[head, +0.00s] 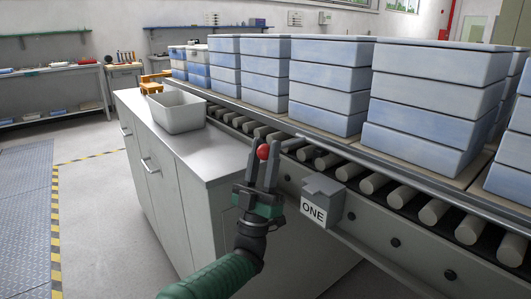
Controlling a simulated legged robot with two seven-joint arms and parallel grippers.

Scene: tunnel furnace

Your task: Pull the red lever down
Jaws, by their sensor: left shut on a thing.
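The red ball-shaped knob of the lever (263,152) shows between the fingertips of my left gripper (264,160), in the middle of the head view. My left gripper points up and is shut on this knob. The lever's shaft is hidden behind the fingers. My right gripper is not in the view.
A roller conveyor (410,201) runs along the right, with stacked blue-white boxes (328,86) beyond it. A grey cabinet (192,212) with a white bin (178,111) stands left of the gripper. Open floor (100,220) lies at the left.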

